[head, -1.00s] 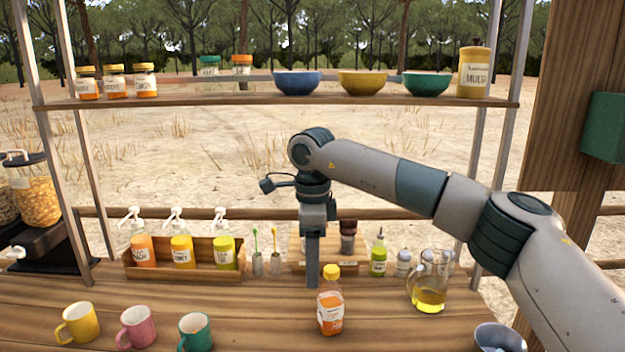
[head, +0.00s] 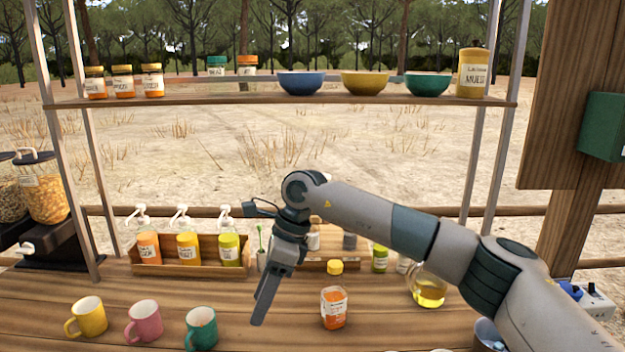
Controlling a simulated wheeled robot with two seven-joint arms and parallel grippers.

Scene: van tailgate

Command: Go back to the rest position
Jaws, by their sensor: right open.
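My right arm comes in from the right. Its gripper (head: 264,297) hangs tilted above the wooden counter (head: 200,292), fingers pointing down and slightly left. It is open and holds nothing. An orange bottle with a yellow cap (head: 334,308) stands upright on the counter to the right of the gripper, apart from it. The gripper and wrist hide part of the small items behind, near the toothbrush cups. My left gripper is not in view.
Yellow (head: 88,317), pink (head: 144,321) and green (head: 201,328) mugs stand at the front left. A wooden box (head: 190,269) with pump bottles is behind. An oil jug (head: 428,290) stands at the right. A shelf (head: 220,101) with bowls and jars spans above.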

